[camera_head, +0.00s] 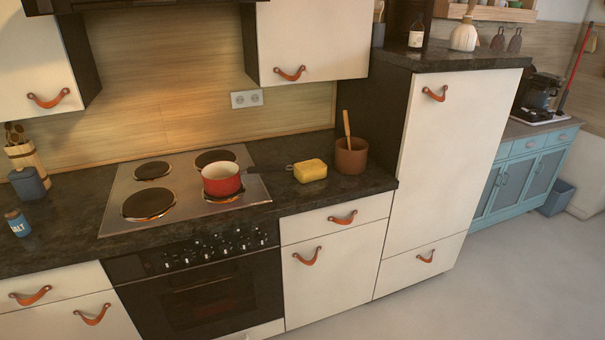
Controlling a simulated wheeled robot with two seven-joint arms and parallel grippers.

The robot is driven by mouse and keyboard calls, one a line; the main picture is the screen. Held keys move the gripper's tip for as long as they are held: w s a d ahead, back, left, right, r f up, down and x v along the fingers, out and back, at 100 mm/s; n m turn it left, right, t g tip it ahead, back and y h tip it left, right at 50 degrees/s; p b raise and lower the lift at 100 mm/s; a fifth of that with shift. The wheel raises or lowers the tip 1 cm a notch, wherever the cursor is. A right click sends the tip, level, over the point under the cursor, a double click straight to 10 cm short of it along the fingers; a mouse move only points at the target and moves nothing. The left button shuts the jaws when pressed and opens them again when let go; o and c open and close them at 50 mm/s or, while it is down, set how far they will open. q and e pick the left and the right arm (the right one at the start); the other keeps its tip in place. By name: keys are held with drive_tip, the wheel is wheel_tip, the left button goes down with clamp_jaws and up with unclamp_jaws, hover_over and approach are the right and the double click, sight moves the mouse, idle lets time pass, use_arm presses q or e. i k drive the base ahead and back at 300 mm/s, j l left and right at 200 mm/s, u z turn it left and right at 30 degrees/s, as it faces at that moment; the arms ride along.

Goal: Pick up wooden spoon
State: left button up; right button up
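A light wooden handle, which looks like the wooden spoon (346,124), leans almost upright out of a brown pot (351,158). The pot stands at the right end of the dark countertop, beside the tall cabinet. The lower end of the spoon is hidden inside the pot. More wooden utensils (14,132) stand in a wooden holder (27,160) at the far left of the counter. Neither of my grippers shows in the head view.
A blue container (27,183) and a salt jar (17,222) stand at left. Wall cabinets (313,38) hang above. The floor (480,295) at right is clear.

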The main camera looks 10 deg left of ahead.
sight(347, 131)
drive_tip(key=i+l+z, duration=0.15)
drive_tip(key=i, duration=0.25)
drive_tip(key=i+l+z, duration=0.15)
drive_tip(key=i, duration=0.3)
